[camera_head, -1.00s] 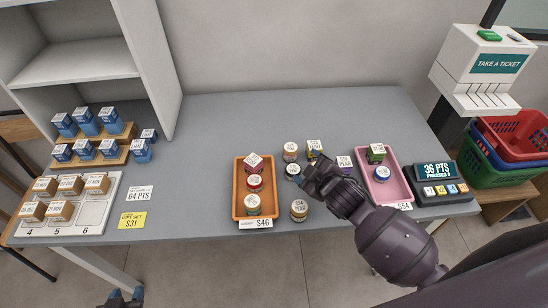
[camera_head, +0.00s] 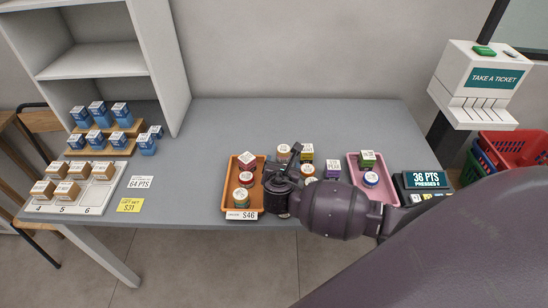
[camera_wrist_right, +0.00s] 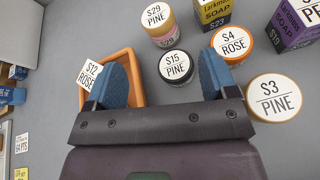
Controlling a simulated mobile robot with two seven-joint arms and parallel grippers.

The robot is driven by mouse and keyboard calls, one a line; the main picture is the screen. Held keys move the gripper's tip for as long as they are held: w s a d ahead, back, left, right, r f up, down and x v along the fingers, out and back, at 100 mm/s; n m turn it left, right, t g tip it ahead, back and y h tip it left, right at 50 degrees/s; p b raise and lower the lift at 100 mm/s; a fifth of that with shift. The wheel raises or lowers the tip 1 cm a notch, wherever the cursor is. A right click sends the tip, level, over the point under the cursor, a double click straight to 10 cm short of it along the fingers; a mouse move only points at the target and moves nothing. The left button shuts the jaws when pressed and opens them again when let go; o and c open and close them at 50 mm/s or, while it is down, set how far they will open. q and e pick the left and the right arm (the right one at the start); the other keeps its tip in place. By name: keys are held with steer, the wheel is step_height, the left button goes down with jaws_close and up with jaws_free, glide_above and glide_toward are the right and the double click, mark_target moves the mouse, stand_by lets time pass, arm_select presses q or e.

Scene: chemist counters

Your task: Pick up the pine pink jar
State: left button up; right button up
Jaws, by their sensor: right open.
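The pink jar (camera_wrist_right: 164,38) with a tan lid reading "$29 PINE" stands upright on the counter at the top of the right wrist view. In the head view it is the tan-lidded jar (camera_head: 284,152) just beyond my right gripper (camera_head: 283,166). In the wrist view my right gripper (camera_wrist_right: 162,64) is open, its blue fingers apart and holding nothing. A dark jar (camera_wrist_right: 177,68) reading "$15 PINE" shows between the fingers, nearer than the pink jar. My left gripper is out of view.
An orange tray (camera_head: 229,199) with jars lies left of my gripper. A "$4 ROSE" jar (camera_wrist_right: 232,42), a "$3 PINE" jar (camera_wrist_right: 273,98) and soap boxes (camera_wrist_right: 212,12) stand close by on the right. A pink tray (camera_head: 353,170) is further right.

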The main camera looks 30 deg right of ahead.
mark_target(283, 154)
steer(key=shift+d+n, duration=0.25)
steer(key=shift+n, duration=0.15)
steer(key=shift+w+d+f, duration=0.1)
steer(key=shift+w, duration=0.05)
steer(key=shift+w+d+f, duration=0.15)
steer(key=shift+w+d, duration=0.1)
steer(key=x, duration=0.3)
steer(key=shift+w+d+f+b, duration=0.15)
steer(key=shift+w+f+b, duration=0.05)
steer(key=shift+b, duration=0.15)
steer(key=shift+w+d+f, duration=0.2)
steer(key=shift+w+d, duration=0.15)
steer(key=shift+w, duration=0.2)
steer(key=x, duration=0.2)
steer(key=b+x, duration=0.1)
steer(key=x, duration=0.1)
steer(key=shift+w+a, duration=0.1)
steer(key=shift+a, duration=0.15)
steer(key=shift+w+d+f, duration=0.15)
steer(key=shift+w+d, duration=0.1)
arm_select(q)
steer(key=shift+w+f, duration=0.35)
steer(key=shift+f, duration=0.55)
